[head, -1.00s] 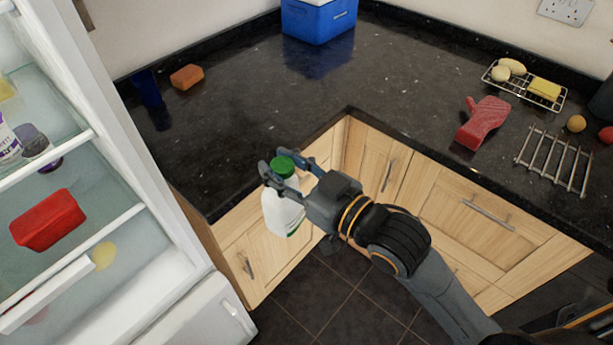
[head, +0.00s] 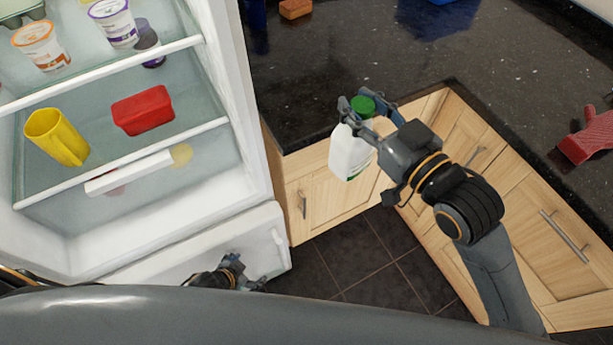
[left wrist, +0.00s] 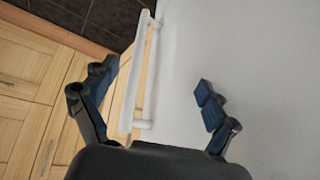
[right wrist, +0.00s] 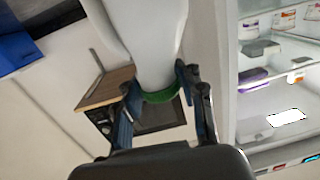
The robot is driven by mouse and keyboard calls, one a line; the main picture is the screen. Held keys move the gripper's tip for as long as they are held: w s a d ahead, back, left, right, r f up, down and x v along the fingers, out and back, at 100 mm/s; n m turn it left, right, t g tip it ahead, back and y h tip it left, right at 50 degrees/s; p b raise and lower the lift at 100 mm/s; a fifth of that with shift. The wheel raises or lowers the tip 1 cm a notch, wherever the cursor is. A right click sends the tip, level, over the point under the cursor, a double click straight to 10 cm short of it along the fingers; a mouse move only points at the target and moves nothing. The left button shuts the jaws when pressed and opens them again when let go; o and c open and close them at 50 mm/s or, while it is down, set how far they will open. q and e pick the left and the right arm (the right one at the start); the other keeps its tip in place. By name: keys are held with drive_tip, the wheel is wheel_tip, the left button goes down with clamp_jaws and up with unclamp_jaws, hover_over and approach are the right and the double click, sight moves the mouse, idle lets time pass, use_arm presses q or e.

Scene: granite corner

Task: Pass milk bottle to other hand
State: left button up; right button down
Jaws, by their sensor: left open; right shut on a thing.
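The milk bottle (head: 348,152) is white with a green cap. My right gripper (head: 369,108) is shut on it near the cap and holds it in the air in front of the counter corner. In the right wrist view the bottle (right wrist: 155,40) lies between the fingers, with the green cap close to the palm. My left gripper (head: 240,268) is low in front of the fridge's lower door, well apart from the bottle. In the left wrist view its fingers (left wrist: 155,100) are spread and hold nothing, near a white door handle.
The open fridge holds a yellow cup (head: 58,137), a red container (head: 143,109) and yogurt pots (head: 113,22). Its wall (head: 236,95) stands left of the bottle. A red object (head: 586,138) lies on the dark counter (head: 480,60). The floor (head: 350,265) below is clear.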

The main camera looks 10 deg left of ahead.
use_arm(q)
drive_tip(key=w+d+r+t+h, duration=0.1)
drive_tip(key=w+d+r+h, duration=0.2)
drive_tip(key=r, duration=0.4)
drive_tip(key=w+d+r+t, duration=0.2)
drive_tip(key=w+d+r, duration=0.1)
drive_tip(key=d+r, duration=0.25)
use_arm(e)
drive_tip(key=shift+r, duration=0.1)
use_arm(q)
drive_tip(key=m+t+h, duration=0.2)
drive_tip(key=t+h, duration=0.3)
drive_tip(key=h, duration=0.1)
approach(356, 143)
wheel_tip(356, 143, down, 4)
drive_tip(key=w, duration=0.2)
drive_tip(key=x, duration=1.1)
drive_tip(key=shift+w+a+f, duration=0.1)
drive_tip(key=shift+w, duration=0.05)
